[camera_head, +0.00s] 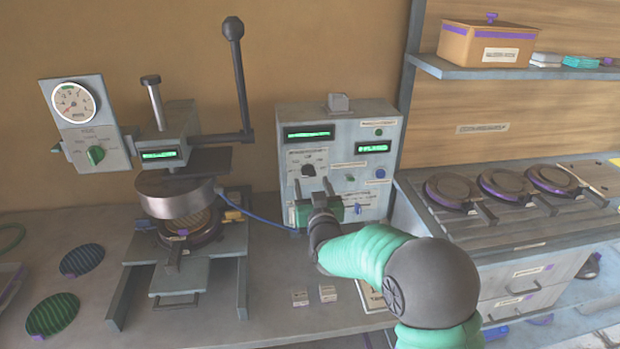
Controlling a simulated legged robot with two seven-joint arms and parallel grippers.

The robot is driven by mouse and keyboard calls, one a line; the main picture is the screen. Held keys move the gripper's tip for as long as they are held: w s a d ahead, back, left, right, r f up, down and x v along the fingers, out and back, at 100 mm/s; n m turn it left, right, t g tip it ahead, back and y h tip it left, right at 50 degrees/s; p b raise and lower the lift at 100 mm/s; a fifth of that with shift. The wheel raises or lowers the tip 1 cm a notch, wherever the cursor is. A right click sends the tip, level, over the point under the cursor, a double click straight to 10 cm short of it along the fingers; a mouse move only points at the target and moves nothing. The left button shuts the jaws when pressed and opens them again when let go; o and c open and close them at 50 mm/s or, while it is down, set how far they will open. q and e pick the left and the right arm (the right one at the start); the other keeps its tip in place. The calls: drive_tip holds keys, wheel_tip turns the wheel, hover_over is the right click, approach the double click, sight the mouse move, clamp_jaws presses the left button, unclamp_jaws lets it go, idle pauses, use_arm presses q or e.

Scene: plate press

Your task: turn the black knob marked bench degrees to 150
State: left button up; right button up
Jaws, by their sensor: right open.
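The grey control box (287,120) stands on the bench in the middle of the view. A small black knob (309,170) sits on a white dial plate on its front; the lettering and pointer are too small to read. My right gripper (312,187) is in front of the box, just below the knob. Its two fingers are apart and point up toward the dial, with nothing seen between them. I cannot tell whether a fingertip touches the panel. The gripper body hides the lower left of the panel. My left gripper is not in view.
Other panel controls include a blue button (380,173) and a green button (378,132). A press with a long black lever (239,80) stands left, with a gauge panel (70,105). A blue cable (262,219) runs between.

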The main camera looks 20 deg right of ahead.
sight(309, 176)
drive_tip(key=x, duration=0.3)
drive_tip(key=shift+w, duration=0.3)
drive_tip(key=shift+s, duration=0.1)
clamp_jaws()
